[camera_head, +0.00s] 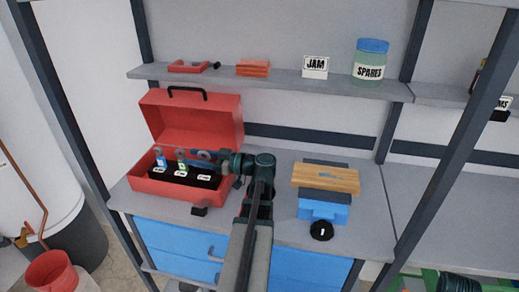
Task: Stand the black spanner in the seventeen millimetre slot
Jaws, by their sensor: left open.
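A black rack (184,177) with three white labels stands inside the open red toolbox (165,192); the label numbers are too small to read. A blue-handled spanner (161,161) and a green-handled spanner (182,160) stand upright in it. A third grey ring end (204,155) shows above the rack's right part. Its handle is hidden or merges with the dark rack and gripper, so I cannot tell if it is the black spanner or how deep it sits. My left gripper (213,165) is open beside it, reaching in from the right. My right gripper is out of view.
The toolbox's raised lid (195,119) stands behind the rack. A small black block (199,210) lies in front. A blue vise-like tool (323,209) with a wooden board (326,179) and black disc (321,231) is right. A shelf (290,79) runs above.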

